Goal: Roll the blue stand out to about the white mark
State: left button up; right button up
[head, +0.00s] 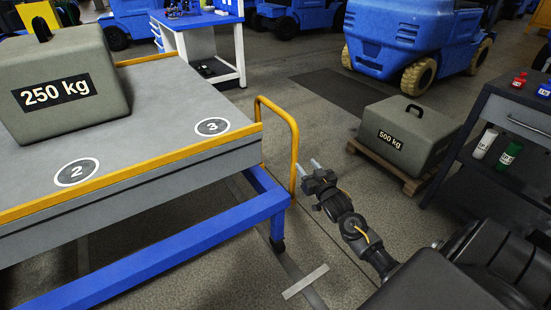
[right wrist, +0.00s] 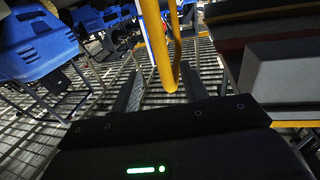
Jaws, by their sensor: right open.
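The blue stand (head: 262,205) has a grey top, a yellow edge rail and a yellow loop handle (head: 294,140) on its right end. The white mark (head: 305,282) is a short strip on the floor, in front of and right of the stand's near leg. My right gripper (head: 308,168) is open at the handle's right side. In the right wrist view the handle (right wrist: 160,50) shows between the spread fingers (right wrist: 160,92). My left gripper is out of view.
A grey 500 kg weight (head: 408,132) rests on a wooden pallet (head: 412,184) at right. A blue vehicle (head: 400,35) and a blue workbench (head: 200,20) stand behind. The floor around the mark is clear.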

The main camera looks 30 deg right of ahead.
aim_at(296, 152)
jog(key=b+x, duration=0.1)
jog(key=x, duration=0.8)
jog(key=shift+w+d+b, duration=0.1)
jog(key=shift+w+b, duration=0.2)
jog(key=shift+w, duration=0.55)
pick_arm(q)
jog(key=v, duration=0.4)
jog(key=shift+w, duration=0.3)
pick_arm(e)
grip_shut()
